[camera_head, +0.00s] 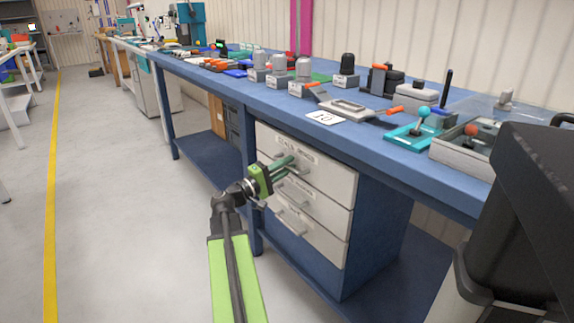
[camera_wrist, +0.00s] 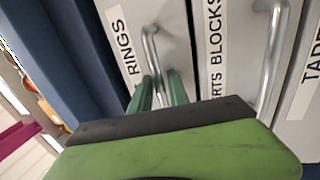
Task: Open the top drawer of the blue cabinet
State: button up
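The blue cabinet (camera_head: 378,240) stands under the workbench, with three pale drawers, all looking shut. Its top drawer (camera_head: 328,176) has a label and a metal bar handle. In the wrist view, the drawer labelled RINGS (camera_wrist: 178,48) has its bar handle (camera_wrist: 149,48) running down between my two green fingers. My gripper (camera_head: 290,160) is at the top drawer's front. In the wrist view my gripper (camera_wrist: 160,82) is open, with a finger on each side of the handle and small gaps showing. The handle's lower end is partly hidden by the gripper body.
The blue bench top (camera_head: 260,95) above holds several tools and fixtures. The middle drawer (camera_head: 325,212) and bottom drawer (camera_head: 320,243) lie close below. A bench leg (camera_head: 249,140) stands left of the cabinet. The grey floor (camera_head: 120,220) at left is clear.

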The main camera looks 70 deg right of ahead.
grip_shut()
dwell(1.2)
